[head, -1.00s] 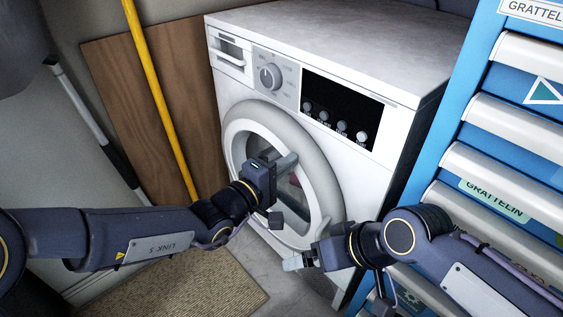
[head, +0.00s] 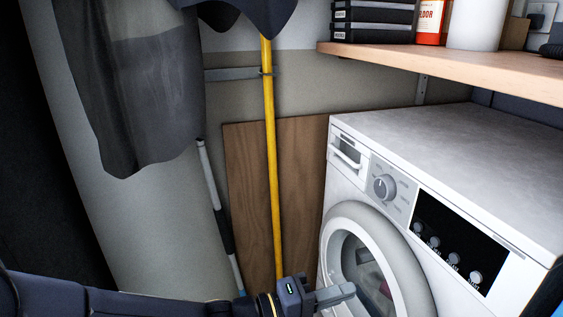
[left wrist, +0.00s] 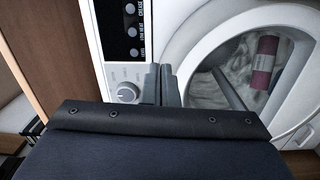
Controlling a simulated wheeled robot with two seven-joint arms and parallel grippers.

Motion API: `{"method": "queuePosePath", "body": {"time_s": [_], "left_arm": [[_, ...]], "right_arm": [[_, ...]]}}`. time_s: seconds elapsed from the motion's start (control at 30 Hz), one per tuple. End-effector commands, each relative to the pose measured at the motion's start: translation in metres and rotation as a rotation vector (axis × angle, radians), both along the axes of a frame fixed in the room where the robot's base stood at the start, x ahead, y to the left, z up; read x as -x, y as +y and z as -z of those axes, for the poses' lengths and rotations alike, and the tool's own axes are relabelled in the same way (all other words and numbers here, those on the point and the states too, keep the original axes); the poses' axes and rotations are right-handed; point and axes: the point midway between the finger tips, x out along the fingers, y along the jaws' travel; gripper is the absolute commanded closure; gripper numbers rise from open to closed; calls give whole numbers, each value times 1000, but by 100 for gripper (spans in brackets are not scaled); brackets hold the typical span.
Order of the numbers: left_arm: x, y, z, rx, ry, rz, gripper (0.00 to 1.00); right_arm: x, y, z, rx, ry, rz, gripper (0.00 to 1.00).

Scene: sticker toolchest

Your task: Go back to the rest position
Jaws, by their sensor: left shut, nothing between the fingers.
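My left gripper (head: 335,294) is low in the head view, in front of the washing machine (head: 468,145). Its fingers are shut with nothing between them. In the left wrist view the shut fingers (left wrist: 158,84) point towards the machine's front, between the dial (left wrist: 126,92) and the round door (left wrist: 186,62). I cannot tell whether they touch it. The round door (head: 408,262) looks closed, with cloth and a pink item behind its glass. My right gripper is out of view.
A wooden shelf (head: 450,62) with black boxes (head: 372,22) and an orange container (head: 432,22) hangs above the machine. A yellow pole (head: 271,150) stands before a brown board (head: 303,180). A dark cloth (head: 135,90) hangs at the left.

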Motion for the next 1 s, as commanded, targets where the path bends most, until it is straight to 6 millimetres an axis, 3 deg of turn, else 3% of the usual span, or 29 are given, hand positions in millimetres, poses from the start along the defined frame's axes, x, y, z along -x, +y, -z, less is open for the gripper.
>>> {"method": "queuePosePath", "body": {"time_s": [0.03,0.17,0.27,0.4,0.6,0.83,0.93,1.0], "left_arm": [[10,19,-15,-16,-38,29,100],[43,62,-25,-130,-102,117,100],[66,96,-19,-262,-133,150,100],[91,150,4,-496,-144,128,100],[112,224,39,-819,-108,-6,100],[125,294,62,-1085,-44,-207,100],[131,323,67,-1184,-16,-306,100],[130,320,39,-1178,-15,-290,100]], "right_arm": [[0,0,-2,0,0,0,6],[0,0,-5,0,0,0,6],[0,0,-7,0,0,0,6],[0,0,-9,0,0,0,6],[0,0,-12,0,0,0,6],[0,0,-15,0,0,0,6],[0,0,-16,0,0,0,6],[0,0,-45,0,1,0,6]]}}
